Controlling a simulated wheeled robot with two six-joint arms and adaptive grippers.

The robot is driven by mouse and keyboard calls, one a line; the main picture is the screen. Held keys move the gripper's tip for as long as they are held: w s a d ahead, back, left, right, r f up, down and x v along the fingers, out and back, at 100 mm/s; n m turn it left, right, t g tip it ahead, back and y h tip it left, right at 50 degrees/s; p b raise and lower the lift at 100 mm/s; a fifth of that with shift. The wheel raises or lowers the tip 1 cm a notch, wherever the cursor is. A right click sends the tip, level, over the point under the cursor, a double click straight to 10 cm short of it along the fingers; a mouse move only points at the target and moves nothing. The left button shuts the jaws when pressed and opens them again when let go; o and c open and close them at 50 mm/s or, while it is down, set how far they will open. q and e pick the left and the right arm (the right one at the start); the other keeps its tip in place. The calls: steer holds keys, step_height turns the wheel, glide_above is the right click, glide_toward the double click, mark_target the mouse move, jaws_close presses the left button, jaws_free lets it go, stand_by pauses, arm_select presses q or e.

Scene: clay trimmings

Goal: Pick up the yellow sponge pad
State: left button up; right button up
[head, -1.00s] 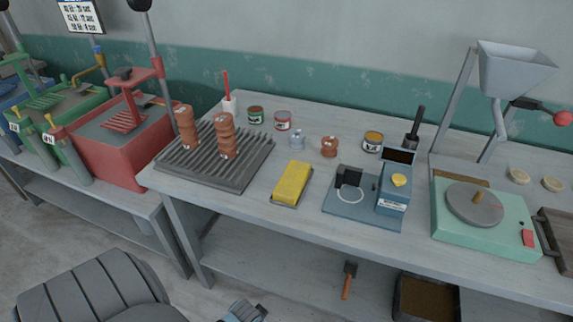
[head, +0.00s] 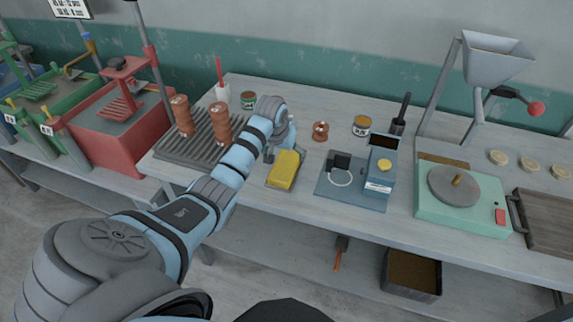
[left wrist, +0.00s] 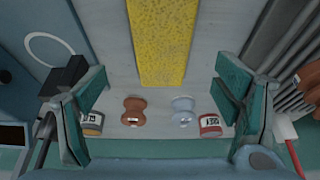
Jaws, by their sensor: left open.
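The yellow sponge pad (head: 285,169) lies on a thin grey holder on the workbench, right of the ribbed grey rack. My left arm reaches over the bench, and my left gripper (head: 279,149) points down at the pad's far end, partly hidden by its own wrist. In the left wrist view the pad (left wrist: 160,40) runs down from the top edge, between the open, teal-lined fingers of my left gripper (left wrist: 160,85). Clear gaps show on both sides, and nothing is held. My right gripper is not in view.
Terracotta spools stand on the ribbed rack (head: 180,158). Beyond the pad, the left wrist view shows a brown spool (left wrist: 132,110), a blue-grey spool (left wrist: 183,108) and a red-labelled tin (left wrist: 210,126).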

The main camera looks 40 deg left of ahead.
mark_target(286, 163)
arm_select(q)
steer(key=b+x, duration=0.1)
steer(key=x, duration=0.5)
steer(key=shift+w+a+f+b, duration=0.15)
steer(key=shift+f+b, duration=0.2)
steer(key=shift+r, duration=0.1)
steer(key=c, duration=1.3)
